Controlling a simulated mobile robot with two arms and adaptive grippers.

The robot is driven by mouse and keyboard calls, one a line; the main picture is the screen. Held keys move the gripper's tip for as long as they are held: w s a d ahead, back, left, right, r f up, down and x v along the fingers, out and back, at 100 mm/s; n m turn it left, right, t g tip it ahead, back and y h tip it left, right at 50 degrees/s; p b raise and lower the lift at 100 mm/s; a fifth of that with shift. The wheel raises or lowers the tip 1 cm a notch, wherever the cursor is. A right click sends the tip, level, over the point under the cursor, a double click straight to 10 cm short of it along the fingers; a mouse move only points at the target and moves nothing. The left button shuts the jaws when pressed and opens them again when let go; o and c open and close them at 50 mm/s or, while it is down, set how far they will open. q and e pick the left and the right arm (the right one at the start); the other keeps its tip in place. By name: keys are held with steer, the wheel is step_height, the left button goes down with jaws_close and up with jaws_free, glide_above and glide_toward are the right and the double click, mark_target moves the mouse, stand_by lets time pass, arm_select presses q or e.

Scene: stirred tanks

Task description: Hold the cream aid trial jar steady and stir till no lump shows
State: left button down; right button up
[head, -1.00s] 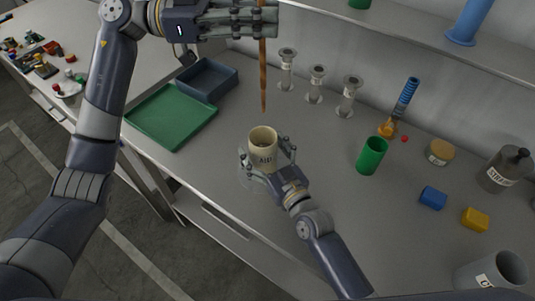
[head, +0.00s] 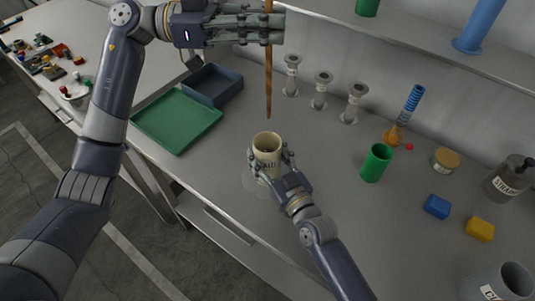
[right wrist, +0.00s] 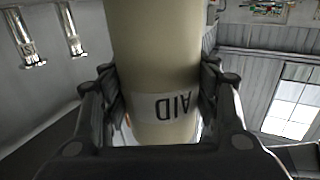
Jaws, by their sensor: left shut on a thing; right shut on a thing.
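The cream AID jar (head: 267,141) stands upright on the bench with its mouth open. Its dark inside shows, but I cannot make out any lumps. My right gripper (head: 269,164) is shut around the jar from the near side, a finger on each side. The right wrist view shows the jar's wall and AID label (right wrist: 165,107) upside down between the fingers. My left gripper (head: 268,30) is shut on a brown stirring rod (head: 268,85). The rod hangs upright, its lower tip above and apart from the jar's mouth.
A green tray (head: 178,122) and a dark blue bin (head: 214,86) lie to the left.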

mark_target(266, 54)
arm_select(q)
step_height(266, 54, down, 5)
steer(key=shift+w+a+f, duration=0.1)
steer(key=shift+a+f, duration=0.05)
step_height(266, 54, down, 15)
steer(key=shift+f, duration=0.15)
stand_by(1.5)
